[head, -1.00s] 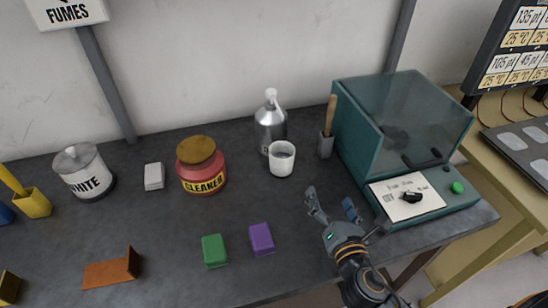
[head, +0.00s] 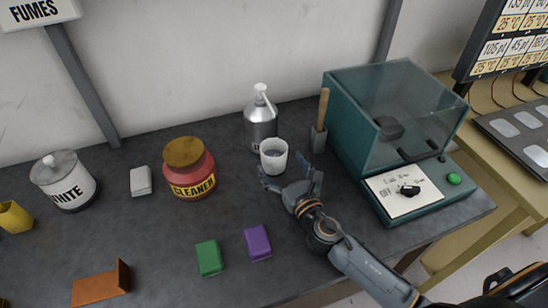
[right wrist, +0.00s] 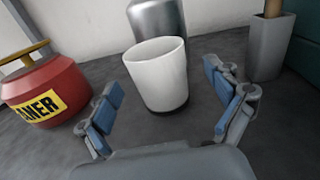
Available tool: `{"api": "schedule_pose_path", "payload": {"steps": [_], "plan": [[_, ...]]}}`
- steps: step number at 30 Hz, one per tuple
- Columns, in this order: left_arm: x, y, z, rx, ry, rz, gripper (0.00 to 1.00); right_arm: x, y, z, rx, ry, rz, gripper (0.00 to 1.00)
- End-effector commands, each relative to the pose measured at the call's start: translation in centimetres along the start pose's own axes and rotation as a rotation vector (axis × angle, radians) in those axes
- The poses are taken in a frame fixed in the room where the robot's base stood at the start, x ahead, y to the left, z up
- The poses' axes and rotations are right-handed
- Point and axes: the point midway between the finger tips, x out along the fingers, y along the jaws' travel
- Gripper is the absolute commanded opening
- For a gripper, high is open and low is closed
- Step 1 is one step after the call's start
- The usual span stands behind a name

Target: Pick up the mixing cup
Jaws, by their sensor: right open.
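The mixing cup is a small white cup (head: 273,157) standing upright on the dark table, just in front of a silver pump bottle. In the right wrist view the cup (right wrist: 160,75) is ahead, between and slightly beyond the blue-padded fingers. My right gripper (head: 290,177) is open and empty, with one finger on each side of the cup's near side. In the right wrist view the gripper (right wrist: 165,108) shows a gap between each finger and the cup. My left gripper is not in view.
The silver bottle (head: 261,122) stands right behind the cup. A grey holder (head: 318,140) with a wooden handle is at the right, beside the teal machine (head: 350,135). The red CLEANER jar (head: 190,172) is left. Green (head: 209,258) and purple (head: 258,243) blocks lie in front.

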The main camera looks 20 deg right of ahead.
Motion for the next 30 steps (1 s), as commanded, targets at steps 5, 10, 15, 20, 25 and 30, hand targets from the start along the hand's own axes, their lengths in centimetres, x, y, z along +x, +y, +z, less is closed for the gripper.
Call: {"api": "schedule_pose_path", "payload": {"steps": [5, 10, 15, 20, 25, 30], "plan": [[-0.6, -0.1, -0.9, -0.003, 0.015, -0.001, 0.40, 2.9, 0.2, 0.1, 0.002, -0.002, -0.002, 0.91], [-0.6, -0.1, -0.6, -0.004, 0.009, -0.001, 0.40, 4.0, 0.2, 0.0, 0.002, -0.001, 0.000, 0.91], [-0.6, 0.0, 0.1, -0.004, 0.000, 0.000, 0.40, 4.0, 0.2, 0.0, 0.002, -0.001, 0.000, 0.91], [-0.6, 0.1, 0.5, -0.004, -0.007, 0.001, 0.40, 3.9, 0.2, 0.0, 0.002, -0.001, 0.000, 0.65], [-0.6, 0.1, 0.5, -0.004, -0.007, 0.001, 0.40, 3.9, 0.2, 0.0, 0.002, -0.001, 0.000, 0.30], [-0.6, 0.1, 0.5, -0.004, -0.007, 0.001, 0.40, 3.9, 0.2, 0.1, 0.001, -0.002, 0.000, 0.18]]}}
